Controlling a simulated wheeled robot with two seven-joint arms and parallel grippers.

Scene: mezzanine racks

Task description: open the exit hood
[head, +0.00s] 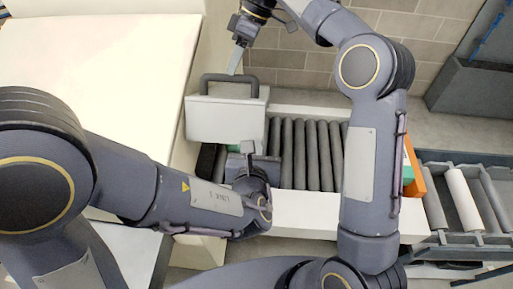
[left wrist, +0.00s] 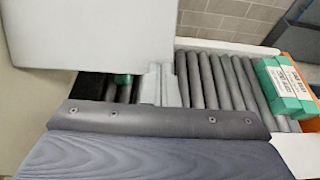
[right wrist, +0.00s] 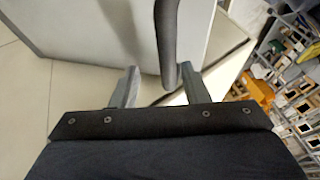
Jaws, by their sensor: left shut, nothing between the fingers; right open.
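The exit hood is a white box (head: 226,118) over the left end of the roller conveyor, with a dark bar handle (head: 229,77) on top. My right gripper (head: 236,62) is open at the handle. In the right wrist view the handle (right wrist: 167,40) reaches down between the two spread fingers (right wrist: 158,85), nearer the right one; I cannot tell whether it touches. The hood's pale panel (right wrist: 110,30) lies behind it. My left gripper (head: 248,148) is shut and empty, low in front of the hood; its fingers (left wrist: 160,85) show over the rollers in the left wrist view.
Dark rollers (head: 312,150) run right from the hood between white side rails. Something green (left wrist: 123,79) shows under the hood's edge. A large white surface (head: 90,70) fills the left.

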